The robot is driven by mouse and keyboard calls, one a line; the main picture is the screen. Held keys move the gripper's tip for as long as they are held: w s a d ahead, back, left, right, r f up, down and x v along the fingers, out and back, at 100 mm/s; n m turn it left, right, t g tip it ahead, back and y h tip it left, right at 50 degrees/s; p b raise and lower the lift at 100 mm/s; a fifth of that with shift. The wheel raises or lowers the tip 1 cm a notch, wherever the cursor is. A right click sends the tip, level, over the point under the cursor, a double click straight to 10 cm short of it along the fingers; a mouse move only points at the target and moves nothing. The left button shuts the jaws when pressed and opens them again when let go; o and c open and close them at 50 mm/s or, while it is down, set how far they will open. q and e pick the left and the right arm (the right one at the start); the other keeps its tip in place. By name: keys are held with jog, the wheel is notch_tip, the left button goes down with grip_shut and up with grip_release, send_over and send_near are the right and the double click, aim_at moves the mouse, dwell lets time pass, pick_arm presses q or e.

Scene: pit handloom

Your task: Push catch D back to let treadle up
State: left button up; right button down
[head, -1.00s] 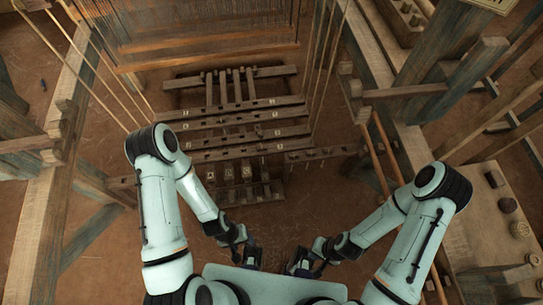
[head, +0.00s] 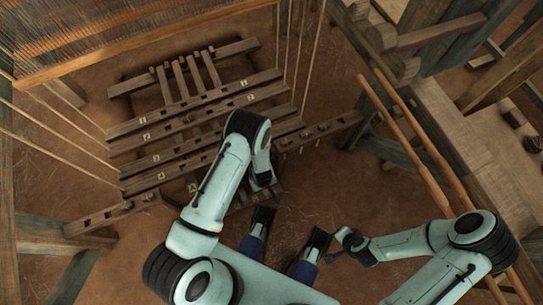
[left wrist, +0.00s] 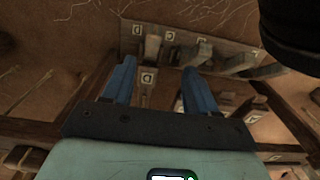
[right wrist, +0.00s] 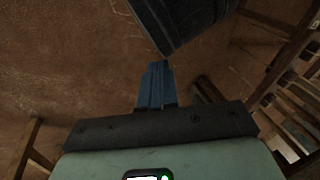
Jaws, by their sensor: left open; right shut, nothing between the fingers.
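In the left wrist view, a wooden board carries letter tags, with tag D (left wrist: 137,29) at its left. Catch D (left wrist: 152,47) appears as a short pale wooden block beside that tag. A second D tag (left wrist: 147,78) marks a wooden piece just below, apparently the treadle's end; it shows between my fingers. My left gripper (left wrist: 155,64) is open and empty, its fingertips either side of catch D's lower end; contact cannot be told. In the head view my left arm hides this spot. My right gripper (right wrist: 156,64) is shut and empty above the bare floor.
Neighbouring catches (left wrist: 201,51) stand close to the right of catch D. In the head view, numbered wooden bars (head: 205,105) lie beyond my left arm, with taut cords and uprights around. Two slanted poles (head: 420,150) stand at right.

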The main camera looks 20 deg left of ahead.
pick_arm(q)
jog(key=w+f, duration=0.1)
jog(key=b, duration=0.2)
send_over(266, 193)
notch_tip(266, 193, down, 6)
jog(key=shift+s+f, duration=0.1)
notch_tip(266, 193, down, 6)
jog(key=shift+r+b, duration=0.2)
jog(key=shift+b, duration=1.05)
jog(key=shift+f, duration=0.6)
pick_arm(e)
jog(key=s+d+f+g, duration=0.1)
jog(key=s+d+f, duration=0.1)
jog(key=s+f, duration=0.2)
jog(key=shift+s+f+m+g, duration=0.15)
jog(key=shift+f+m+g, duration=0.25)
jog(key=shift+f, duration=1.4)
pick_arm(q)
grip_shut()
pick_arm(e)
jog(key=shift+d, duration=0.1)
